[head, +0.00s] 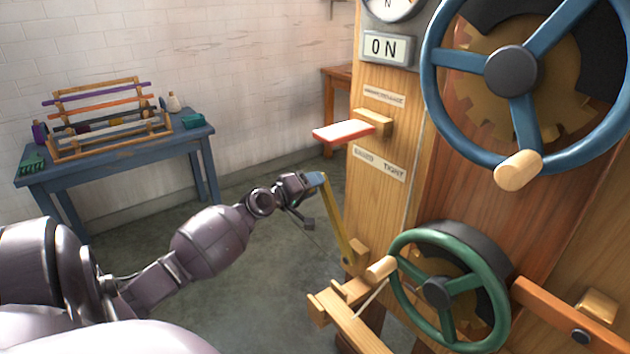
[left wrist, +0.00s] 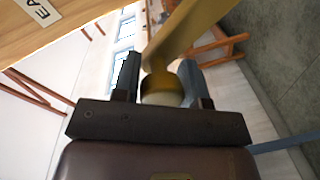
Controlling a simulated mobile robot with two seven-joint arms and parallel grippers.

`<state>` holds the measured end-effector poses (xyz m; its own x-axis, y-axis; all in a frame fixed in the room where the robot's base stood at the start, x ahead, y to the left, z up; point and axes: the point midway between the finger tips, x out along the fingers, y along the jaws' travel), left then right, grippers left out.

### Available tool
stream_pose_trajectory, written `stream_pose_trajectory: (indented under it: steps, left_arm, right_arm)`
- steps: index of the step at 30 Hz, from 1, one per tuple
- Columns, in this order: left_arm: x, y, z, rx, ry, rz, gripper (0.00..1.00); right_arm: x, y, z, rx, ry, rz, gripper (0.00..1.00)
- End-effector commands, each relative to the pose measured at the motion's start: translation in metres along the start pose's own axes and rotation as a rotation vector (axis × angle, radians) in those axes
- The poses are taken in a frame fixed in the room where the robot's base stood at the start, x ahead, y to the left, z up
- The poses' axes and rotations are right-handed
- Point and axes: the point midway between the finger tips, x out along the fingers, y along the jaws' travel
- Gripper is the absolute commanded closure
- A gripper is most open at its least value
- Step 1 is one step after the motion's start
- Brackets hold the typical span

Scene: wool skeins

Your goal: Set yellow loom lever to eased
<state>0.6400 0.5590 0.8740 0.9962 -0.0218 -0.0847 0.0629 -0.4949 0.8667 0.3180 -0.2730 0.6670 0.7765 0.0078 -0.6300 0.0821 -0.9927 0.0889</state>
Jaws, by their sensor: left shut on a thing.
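The yellow loom lever (head: 336,222) rises from a pivot low on the wooden loom frame and leans to the left, away from the post. The label plate (head: 379,163) above it reads EASED on the left and TIGHT on the right. My left gripper (head: 314,181) is at the lever's upper end, shut on it. In the left wrist view the lever (left wrist: 188,30) runs up from between the two fingers of my left gripper (left wrist: 160,80), with its pale round end between them. My right gripper is in neither view.
A green handwheel (head: 487,290) stands right of the yellow lever, and a blue handwheel (head: 447,60) is higher up. Open floor lies between.

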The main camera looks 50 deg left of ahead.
Motion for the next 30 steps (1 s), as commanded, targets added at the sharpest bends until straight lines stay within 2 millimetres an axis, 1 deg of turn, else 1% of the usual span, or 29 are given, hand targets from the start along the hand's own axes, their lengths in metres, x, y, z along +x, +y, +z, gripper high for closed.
stream_pose_trajectory:
  steps: [1,9,10,14,15,24,26,30]
  left_arm:
    - [-0.001,-0.004,0.000,-0.006,0.000,-0.006,1.00]
    - [-0.001,-0.005,-0.001,-0.007,0.002,-0.008,1.00]
    - [-0.001,-0.005,-0.001,-0.007,0.002,-0.009,0.59]
    - [-0.001,-0.005,-0.001,-0.006,0.003,-0.008,0.39]
    - [-0.001,-0.004,-0.001,-0.006,0.002,-0.007,0.37]
    - [-0.002,-0.003,-0.001,-0.004,0.002,-0.005,0.37]
    - [-0.006,-0.003,-0.001,-0.004,0.002,-0.005,0.37]
    - [-0.021,-0.003,-0.001,-0.004,0.003,-0.005,0.37]
  right_arm:
    - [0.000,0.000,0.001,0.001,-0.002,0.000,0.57]
    - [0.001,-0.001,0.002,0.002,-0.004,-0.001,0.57]
    - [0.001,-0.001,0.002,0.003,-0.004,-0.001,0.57]
    - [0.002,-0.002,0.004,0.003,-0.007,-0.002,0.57]
    - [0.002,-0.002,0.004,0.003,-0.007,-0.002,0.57]
    - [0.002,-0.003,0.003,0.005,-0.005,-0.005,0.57]
    - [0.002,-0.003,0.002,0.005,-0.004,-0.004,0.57]
    - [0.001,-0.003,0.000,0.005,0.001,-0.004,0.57]
